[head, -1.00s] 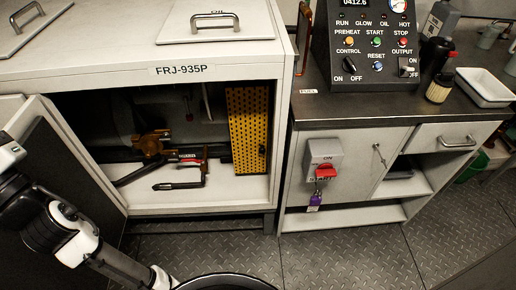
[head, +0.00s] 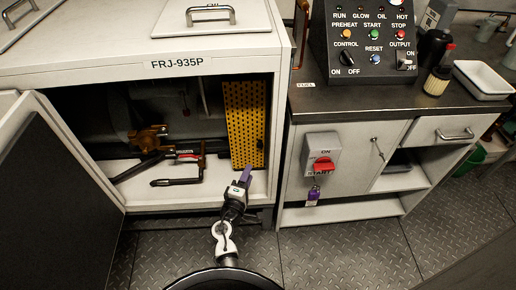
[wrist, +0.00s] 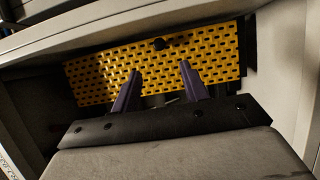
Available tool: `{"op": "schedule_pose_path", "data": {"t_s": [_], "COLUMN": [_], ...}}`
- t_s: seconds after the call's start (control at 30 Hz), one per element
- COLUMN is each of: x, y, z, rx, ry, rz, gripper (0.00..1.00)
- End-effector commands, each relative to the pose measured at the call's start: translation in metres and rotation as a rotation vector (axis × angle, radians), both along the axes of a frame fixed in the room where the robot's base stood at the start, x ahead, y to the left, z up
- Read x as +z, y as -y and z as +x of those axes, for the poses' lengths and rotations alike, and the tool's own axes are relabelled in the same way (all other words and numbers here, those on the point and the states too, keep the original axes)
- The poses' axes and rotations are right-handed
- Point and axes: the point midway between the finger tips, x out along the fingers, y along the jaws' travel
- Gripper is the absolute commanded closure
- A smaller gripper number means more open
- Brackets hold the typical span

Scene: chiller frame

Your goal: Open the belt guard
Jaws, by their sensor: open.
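The belt guard (head: 244,122) is a yellow perforated panel standing upright at the right side of the open cabinet. A small dark knob (head: 260,144) sits near its right edge. The guard fills the upper middle of the wrist view (wrist: 155,72), with the knob (wrist: 159,44) near its top edge there. My gripper (head: 244,174) is in front of the cabinet's lower edge, just below the guard. In the wrist view its two purple fingers (wrist: 158,84) are apart with nothing held between them, pointing toward the guard.
The cabinet's left door (head: 60,165) stands open. The floor in front is clear.

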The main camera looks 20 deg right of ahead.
Motion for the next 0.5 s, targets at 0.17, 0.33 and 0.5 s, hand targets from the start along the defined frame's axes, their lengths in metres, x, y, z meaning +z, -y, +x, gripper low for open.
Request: {"op": "schedule_pose_path", "data": {"t_s": [0.17, 0.33, 0.5], "x": [0.005, 0.004, 0.004], "y": [0.02, 0.042, 0.061], "z": [0.026, 0.055, 0.079], "rx": [-0.001, 0.001, 0.001], "ry": [0.005, 0.006, 0.006], "rz": [0.001, 0.003, 0.003], "gripper": [0.56, 0.56, 0.56]}}
